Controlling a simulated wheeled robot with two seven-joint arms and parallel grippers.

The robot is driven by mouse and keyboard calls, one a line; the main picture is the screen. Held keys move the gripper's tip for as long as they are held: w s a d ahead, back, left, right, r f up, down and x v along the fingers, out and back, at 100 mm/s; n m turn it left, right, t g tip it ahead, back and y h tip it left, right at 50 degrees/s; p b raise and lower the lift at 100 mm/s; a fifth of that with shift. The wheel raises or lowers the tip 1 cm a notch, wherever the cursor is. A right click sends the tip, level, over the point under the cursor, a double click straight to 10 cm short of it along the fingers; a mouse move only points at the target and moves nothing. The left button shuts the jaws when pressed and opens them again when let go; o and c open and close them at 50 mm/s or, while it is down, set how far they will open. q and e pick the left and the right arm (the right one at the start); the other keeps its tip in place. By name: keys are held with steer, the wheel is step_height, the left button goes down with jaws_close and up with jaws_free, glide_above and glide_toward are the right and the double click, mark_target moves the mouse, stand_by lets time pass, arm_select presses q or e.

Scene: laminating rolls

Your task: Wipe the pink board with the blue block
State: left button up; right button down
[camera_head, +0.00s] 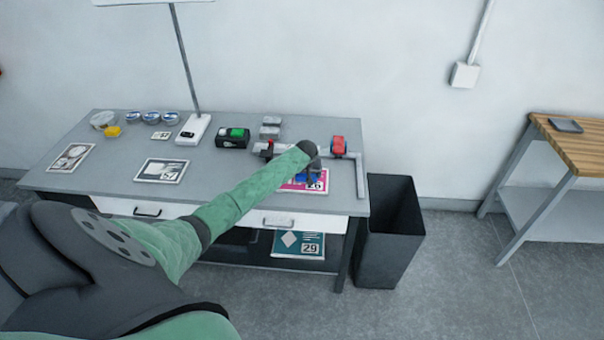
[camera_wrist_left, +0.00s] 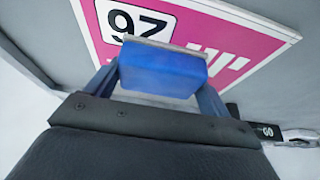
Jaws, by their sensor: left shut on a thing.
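The pink board (camera_head: 291,187) lies flat on the right part of the grey table, with white print and a number. In the left wrist view the pink board (camera_wrist_left: 255,40) fills the top, its number upside down. The blue block (camera_wrist_left: 163,70) is between the fingers of my left gripper (camera_wrist_left: 160,85), which is shut on it. The block is over the board, against or very close to its surface; I cannot tell whether they touch. In the head view the blue block (camera_head: 305,173) is partly hidden by my left gripper (camera_head: 309,170). My right gripper is not in view.
A red item (camera_head: 338,145) and a metal rail stand behind and right of the board. A black box with a green top (camera_head: 233,138), a lamp base (camera_head: 194,130) and printed cards share the table (camera_head: 215,165). A dark bin (camera_head: 391,240) stands right of the table.

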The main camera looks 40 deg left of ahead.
arm_select(q)
steer(key=shift+w+d+p, duration=0.15)
steer(key=shift+w+d, duration=0.35)
steer(key=shift+d, duration=0.35)
steer(key=shift+w+d+p, duration=0.15)
steer(key=shift+w+d, duration=0.35)
steer(key=shift+d, duration=0.35)
steer(key=shift+r+p, duration=0.55)
steer(key=shift+r, duration=2.5)
steer(key=shift+r, duration=1.45)
